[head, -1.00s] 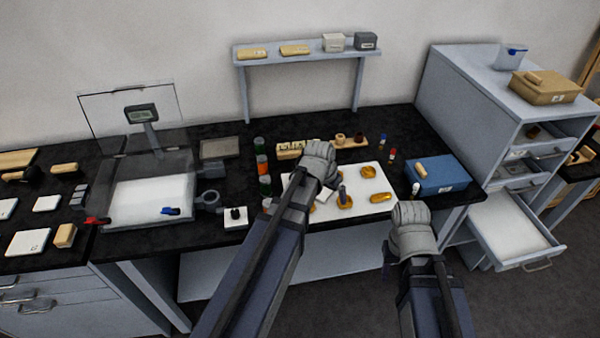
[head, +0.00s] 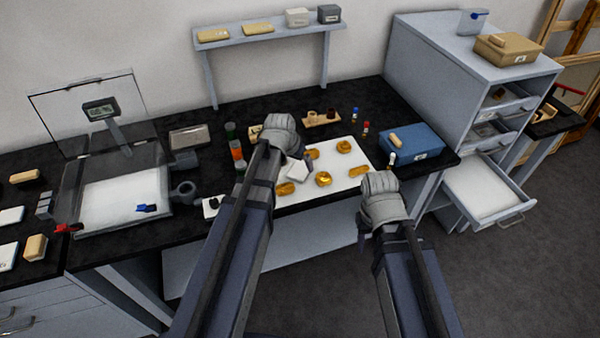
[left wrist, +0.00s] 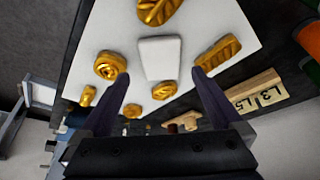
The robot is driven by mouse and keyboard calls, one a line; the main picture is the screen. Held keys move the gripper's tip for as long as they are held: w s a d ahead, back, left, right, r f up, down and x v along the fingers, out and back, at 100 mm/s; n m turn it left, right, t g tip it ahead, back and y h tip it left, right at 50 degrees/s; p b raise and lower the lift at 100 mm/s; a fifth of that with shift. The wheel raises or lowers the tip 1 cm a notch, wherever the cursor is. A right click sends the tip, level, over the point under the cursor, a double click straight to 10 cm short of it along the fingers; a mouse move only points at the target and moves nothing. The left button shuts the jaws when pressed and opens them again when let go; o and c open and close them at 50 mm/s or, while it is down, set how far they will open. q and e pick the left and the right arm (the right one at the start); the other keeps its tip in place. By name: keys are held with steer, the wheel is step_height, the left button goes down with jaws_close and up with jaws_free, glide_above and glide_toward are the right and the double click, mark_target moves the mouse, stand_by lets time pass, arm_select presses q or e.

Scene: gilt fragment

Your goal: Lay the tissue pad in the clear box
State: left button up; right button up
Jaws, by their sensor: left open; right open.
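The tissue pad looks to be the flat white piece (head: 293,171) lying among gold pieces on the white mat (head: 335,183). In the left wrist view the pad (left wrist: 160,58) lies ahead of my open left gripper (left wrist: 161,76), roughly between its fingertips in the picture. Whether they touch it I cannot tell. My right gripper (head: 380,188) is at the bench's front edge, seen from behind. A see-through box (head: 472,22) with a blue mark stands on the drawer cabinet.
Several gold ornaments (head: 323,179) lie around the pad. A blue box (head: 410,142) stands right of the mat. The drawer cabinet (head: 450,70) has an open lower drawer (head: 490,190). A tan box (head: 508,50) stands beside the see-through box. Small bottles (head: 365,128) stand behind the mat.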

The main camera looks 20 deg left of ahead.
mark_target(300, 169)
arm_select(q)
steer(key=b+x, duration=0.4)
steer(key=x, duration=0.1)
steer(key=c, duration=1.3)
steer(key=shift+c, duration=0.2)
steer(key=shift+r, duration=0.15)
step_height(300, 169, up, 10)
steer(key=p, duration=1)
